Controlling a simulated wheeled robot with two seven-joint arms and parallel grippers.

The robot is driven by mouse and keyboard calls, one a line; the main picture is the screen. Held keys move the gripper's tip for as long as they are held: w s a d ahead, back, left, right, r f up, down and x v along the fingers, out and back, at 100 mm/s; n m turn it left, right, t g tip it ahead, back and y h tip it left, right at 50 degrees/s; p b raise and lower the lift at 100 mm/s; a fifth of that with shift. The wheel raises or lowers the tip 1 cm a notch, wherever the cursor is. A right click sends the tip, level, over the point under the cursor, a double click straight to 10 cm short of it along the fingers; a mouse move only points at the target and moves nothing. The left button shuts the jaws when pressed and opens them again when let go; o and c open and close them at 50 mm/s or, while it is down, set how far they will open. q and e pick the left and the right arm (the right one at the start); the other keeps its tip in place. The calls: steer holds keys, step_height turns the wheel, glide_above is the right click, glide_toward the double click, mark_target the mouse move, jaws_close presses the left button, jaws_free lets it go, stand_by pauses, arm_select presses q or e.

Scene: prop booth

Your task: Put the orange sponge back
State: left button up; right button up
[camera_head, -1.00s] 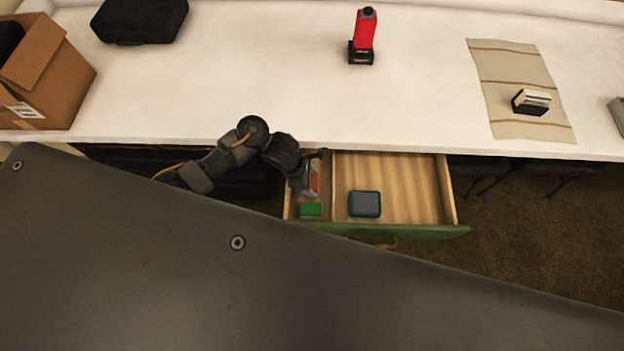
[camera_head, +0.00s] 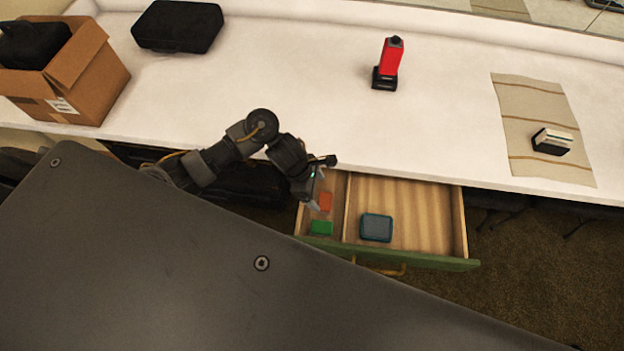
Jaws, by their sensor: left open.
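The orange sponge (camera_head: 325,202) lies in the narrow left compartment of the open drawer (camera_head: 462,222), behind a green block (camera_head: 321,228). A divider separates it from the wide right compartment. My left gripper (camera_head: 319,189) is open at the upper left of the drawer, just above and beside the sponge. It covers part of that compartment, and I cannot tell whether it touches the sponge. My right gripper is not in view.
A teal box (camera_head: 376,228) lies in the drawer's right compartment. The counter's middle is clear.

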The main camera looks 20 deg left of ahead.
arm_select(q)
steer(key=p+v, duration=0.1)
steer(key=v, duration=0.4)
stand_by(0.5)
